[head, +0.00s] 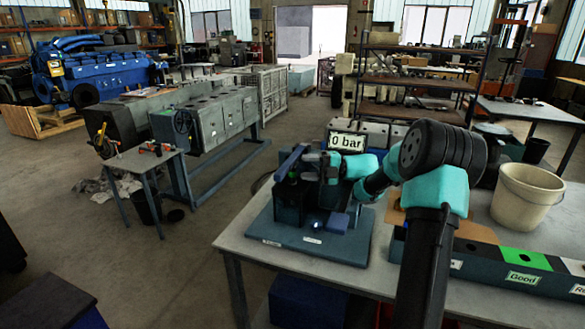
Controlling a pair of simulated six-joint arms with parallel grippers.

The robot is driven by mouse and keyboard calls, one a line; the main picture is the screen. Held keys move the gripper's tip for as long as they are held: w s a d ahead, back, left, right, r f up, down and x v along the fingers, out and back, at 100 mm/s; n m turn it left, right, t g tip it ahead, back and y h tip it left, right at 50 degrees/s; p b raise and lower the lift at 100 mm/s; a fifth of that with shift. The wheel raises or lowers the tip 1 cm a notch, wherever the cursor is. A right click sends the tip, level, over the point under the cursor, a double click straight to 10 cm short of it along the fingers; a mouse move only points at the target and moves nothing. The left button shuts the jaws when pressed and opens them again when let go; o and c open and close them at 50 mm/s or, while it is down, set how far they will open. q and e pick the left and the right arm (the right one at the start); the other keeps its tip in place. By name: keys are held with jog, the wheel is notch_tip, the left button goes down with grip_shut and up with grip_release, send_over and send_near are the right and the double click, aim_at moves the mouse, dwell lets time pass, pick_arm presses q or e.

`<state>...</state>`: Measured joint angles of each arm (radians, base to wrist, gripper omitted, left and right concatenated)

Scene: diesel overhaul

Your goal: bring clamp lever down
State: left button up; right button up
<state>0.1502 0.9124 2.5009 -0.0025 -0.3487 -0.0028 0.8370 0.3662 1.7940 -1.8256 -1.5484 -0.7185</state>
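The test fixture stands on a blue base plate (345,247) on the near table, below a display reading "0 bar" (346,142). A slanted blue bar (289,160) rises at the fixture's upper left and looks like the clamp lever. My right arm reaches in from the lower right, and its gripper (328,168) is at the fixture's upper part, just right of the bar. Its fingers are small and blend into the fixture, so contact and opening cannot be told. The arm hides part of the fixture's right side. My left gripper is out of view.
A row of bins with labels such as "Good" (522,277) lies at the table's right. A cream bucket (526,194) stands behind it. The table's front left corner (232,243) is bare. A small side table (143,157) stands farther left across open floor.

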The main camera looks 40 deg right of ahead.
jog(key=shift+v, duration=1.8)
